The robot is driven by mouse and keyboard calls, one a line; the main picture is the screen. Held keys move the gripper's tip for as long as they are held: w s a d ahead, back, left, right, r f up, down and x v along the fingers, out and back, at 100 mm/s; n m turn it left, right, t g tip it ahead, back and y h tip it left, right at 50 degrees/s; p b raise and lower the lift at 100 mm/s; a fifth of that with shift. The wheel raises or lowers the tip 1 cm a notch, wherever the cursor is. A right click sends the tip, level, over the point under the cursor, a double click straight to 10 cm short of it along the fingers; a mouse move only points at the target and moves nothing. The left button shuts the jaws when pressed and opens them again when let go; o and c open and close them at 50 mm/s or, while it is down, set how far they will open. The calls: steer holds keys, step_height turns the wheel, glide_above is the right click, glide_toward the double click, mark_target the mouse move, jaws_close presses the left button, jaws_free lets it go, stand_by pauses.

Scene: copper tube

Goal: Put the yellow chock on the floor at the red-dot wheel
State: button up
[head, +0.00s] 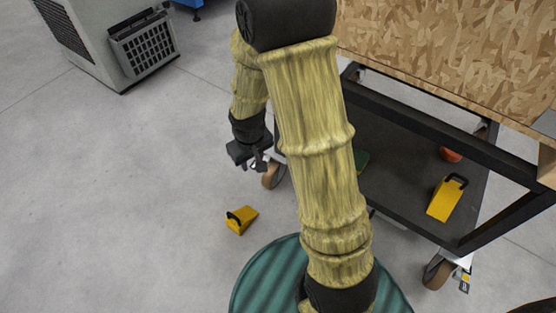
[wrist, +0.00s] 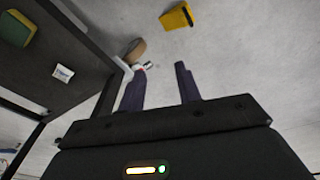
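A yellow chock (head: 240,221) with a black handle lies on the floor left of the cart, apart from the near-left wheel (head: 270,176). A second yellow chock (head: 443,203) lies on the cart's lower shelf. Another wheel (head: 437,274) is at the cart's lower right corner. My gripper (head: 257,164) is above the floor by the left wheel. In the wrist view my gripper (wrist: 161,75) has its fingers apart with nothing between them; the floor chock (wrist: 176,17) and a wheel (wrist: 135,50) lie beyond.
The cart's dark lower shelf (head: 390,160) and frame bar (head: 440,137) are close on the right, under a wood-chip board crate (head: 450,50). An orange-red round thing (head: 450,154) is on the shelf. A grey machine (head: 110,40) stands back left. The floor at left is clear.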

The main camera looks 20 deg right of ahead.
steer(key=s+d+r+m+t, duration=0.1)
steer(key=s+d+r, duration=0.3)
steer(key=s+r, duration=0.5)
steer(key=shift+s+r+m, duration=0.35)
steer(key=shift+s+m, duration=0.05)
steer(key=shift+m, duration=0.5)
